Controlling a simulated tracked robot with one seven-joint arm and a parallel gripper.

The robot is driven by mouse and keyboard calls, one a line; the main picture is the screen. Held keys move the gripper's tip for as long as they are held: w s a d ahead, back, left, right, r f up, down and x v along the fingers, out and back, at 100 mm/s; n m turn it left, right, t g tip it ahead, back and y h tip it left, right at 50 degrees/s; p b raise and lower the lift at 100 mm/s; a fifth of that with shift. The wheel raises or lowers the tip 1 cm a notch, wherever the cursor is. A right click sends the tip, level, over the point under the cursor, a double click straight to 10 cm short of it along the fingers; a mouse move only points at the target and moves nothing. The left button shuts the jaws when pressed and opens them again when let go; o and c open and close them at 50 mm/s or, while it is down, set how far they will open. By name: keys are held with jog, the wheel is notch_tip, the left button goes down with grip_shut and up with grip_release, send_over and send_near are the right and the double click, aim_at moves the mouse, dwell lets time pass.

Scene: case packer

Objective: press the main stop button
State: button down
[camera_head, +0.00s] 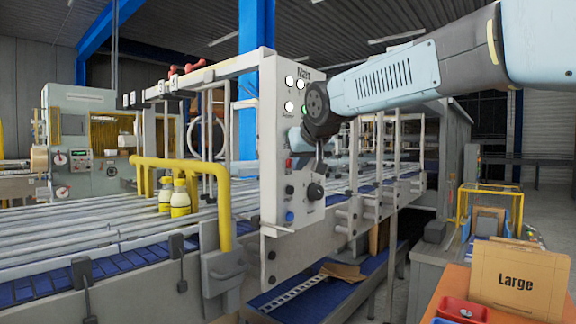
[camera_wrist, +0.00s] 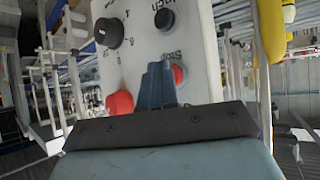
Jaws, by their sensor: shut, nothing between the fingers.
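The white control panel headed "Main" (camera_head: 276,240) stands upright at the conveyor's end. The wrist view shows its face upside down (camera_wrist: 140,65). A round red button (camera_wrist: 181,76) has a label that seems to read "Stop"; it is partly behind my fingers. The head view shows a small red button (camera_head: 288,164) at the panel's left side. My gripper (camera_wrist: 158,72) is shut and empty, its fingertips in front of the panel just beside that button. I cannot tell whether they touch anything. In the head view my gripper (camera_head: 298,140) covers part of the panel.
A bigger red control (camera_wrist: 120,104) and a black knob (camera_wrist: 108,32) lie left of my fingers in the wrist view. A small black button (camera_wrist: 164,19) sits beyond. The head view shows a yellow rail (camera_head: 222,200) left of the panel and a blue button (camera_head: 289,216) low on it.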

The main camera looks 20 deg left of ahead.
jog(key=shift+a, duration=0.2)
jog(key=shift+d, duration=0.1)
dwell(0.4)
jog(key=shift+s+d, duration=0.3)
jog(key=shift+d, duration=0.5)
jog(key=d, duration=0.1)
jog(key=s+d, duration=0.1)
jog(key=d, duration=0.1)
jog(key=s+d, duration=0.1)
jog(key=shift+d, duration=0.3)
jog(key=shift+d, duration=0.1)
dwell(0.6)
